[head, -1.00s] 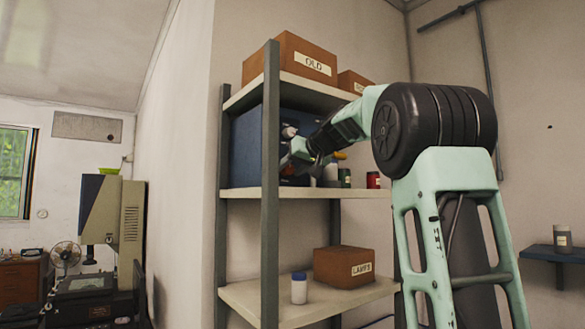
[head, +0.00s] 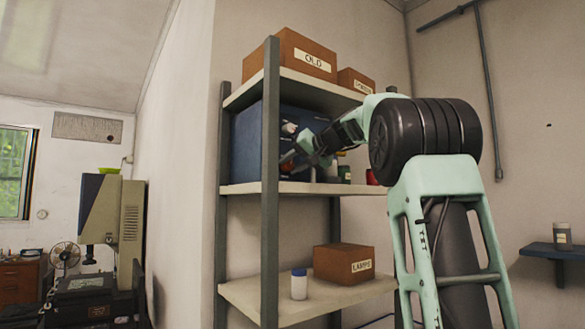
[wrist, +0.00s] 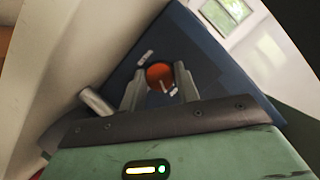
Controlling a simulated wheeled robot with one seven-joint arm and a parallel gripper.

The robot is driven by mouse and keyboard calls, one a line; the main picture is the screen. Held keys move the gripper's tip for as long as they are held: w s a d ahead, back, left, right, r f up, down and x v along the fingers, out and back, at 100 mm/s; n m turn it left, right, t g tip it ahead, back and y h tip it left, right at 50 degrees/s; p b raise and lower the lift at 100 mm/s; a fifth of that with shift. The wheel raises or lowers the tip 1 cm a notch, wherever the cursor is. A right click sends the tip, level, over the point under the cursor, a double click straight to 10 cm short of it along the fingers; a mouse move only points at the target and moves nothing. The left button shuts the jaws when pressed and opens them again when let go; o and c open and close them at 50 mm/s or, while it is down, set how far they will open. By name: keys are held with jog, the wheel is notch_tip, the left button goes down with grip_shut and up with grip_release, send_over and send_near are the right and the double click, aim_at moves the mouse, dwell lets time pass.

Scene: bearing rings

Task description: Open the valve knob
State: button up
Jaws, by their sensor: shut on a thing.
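The valve knob (wrist: 160,76) is a round orange knob with a pale line on its face. It sits on a dark blue box (wrist: 205,60), which also shows on the middle shelf in the head view (head: 246,150). My gripper (wrist: 160,82) has one grey finger on each side of the knob and is shut on it.
A pale cylinder (wrist: 97,102) sticks out left of my fingers. The shelf unit's grey front post (head: 270,185) stands left of my gripper. A green can (head: 344,174) and a red can (head: 371,177) stand to the right. Brown boxes fill the top shelf.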

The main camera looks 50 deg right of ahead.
jog(key=m+t+y+b, duration=0.1)
jog(key=m, duration=0.2)
jog(key=shift+d+f+b, duration=0.15)
jog(key=shift+b, duration=0.2)
jog(key=shift+m+t+y+b, duration=0.6)
jog(key=shift+m+y+b, duration=0.25)
jog(key=shift+m, duration=0.85)
jog(key=o, duration=1)
jog(key=shift+c, duration=0.2)
jog(key=shift+s, duration=0.15)
jog(key=s+d+r+b, duration=0.2)
jog(key=s+b, duration=0.2)
jog(key=s, duration=1.3)
jog(key=shift+d+b, duration=0.2)
jog(key=shift+b, duration=0.1)
